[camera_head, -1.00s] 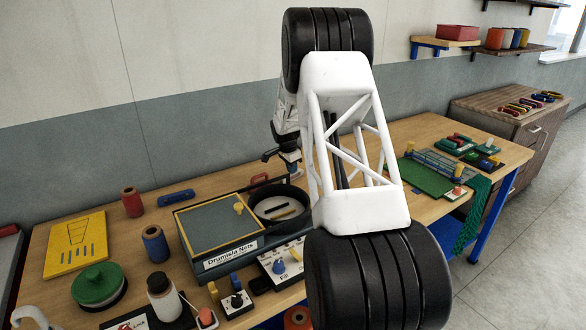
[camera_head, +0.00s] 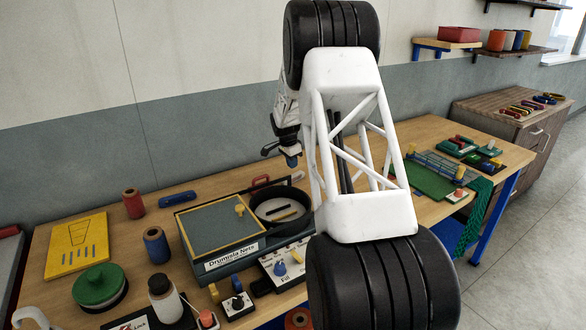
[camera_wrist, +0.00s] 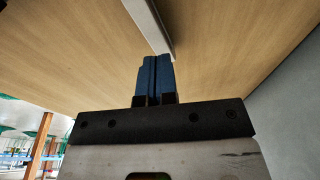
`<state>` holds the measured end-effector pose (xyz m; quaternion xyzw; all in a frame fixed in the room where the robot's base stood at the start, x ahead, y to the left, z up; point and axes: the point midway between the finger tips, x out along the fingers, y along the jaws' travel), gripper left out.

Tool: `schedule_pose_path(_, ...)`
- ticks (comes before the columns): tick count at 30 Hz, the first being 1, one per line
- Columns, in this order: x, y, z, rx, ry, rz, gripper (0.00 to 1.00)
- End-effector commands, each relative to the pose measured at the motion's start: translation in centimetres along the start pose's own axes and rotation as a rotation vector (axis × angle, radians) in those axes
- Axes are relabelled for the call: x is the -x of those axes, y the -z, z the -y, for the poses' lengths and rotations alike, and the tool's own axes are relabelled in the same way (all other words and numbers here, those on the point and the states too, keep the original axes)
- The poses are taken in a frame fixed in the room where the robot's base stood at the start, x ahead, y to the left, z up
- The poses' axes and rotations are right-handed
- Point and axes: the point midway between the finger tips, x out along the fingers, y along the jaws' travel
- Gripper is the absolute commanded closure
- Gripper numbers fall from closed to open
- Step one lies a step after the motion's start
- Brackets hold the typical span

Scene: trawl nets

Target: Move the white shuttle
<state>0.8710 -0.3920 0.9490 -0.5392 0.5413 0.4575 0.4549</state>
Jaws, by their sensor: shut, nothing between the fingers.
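A long pale bar (camera_wrist: 150,22) lies on the wooden surface in the wrist view. It looks like the white shuttle, but only part of it shows. My gripper (camera_wrist: 156,62) has its blue fingers pressed together with nothing between them, and their tips appear close to the bar's near end. I cannot tell whether they touch it. In the head view my gripper (camera_head: 292,163) points down above the back of the workbench, behind the round dish. My white arm hides much of the bench there, and I cannot make out the shuttle clearly in that view.
The workbench (camera_head: 80,205) holds a round dish (camera_head: 281,220) with small sticks, a Drumisla Nets case (camera_head: 217,231), spools (camera_head: 156,244), a green-lidded container (camera_head: 99,286) and a bottle (camera_head: 165,296). A green net board (camera_head: 428,178) is at right. A grey wall stands behind.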

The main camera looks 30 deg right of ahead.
Motion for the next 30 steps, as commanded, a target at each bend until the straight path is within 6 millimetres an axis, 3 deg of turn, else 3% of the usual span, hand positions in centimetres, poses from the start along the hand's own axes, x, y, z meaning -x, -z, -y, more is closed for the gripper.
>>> schedule_pose_path(6,2.9,-0.1,0.0,0.001,-0.001,0.000,1.00)
schedule_pose_path(12,4.2,-0.1,-0.1,0.001,-0.003,0.001,1.00)
schedule_pose_path(30,4.5,-0.1,-0.1,0.001,-0.004,0.002,1.00)
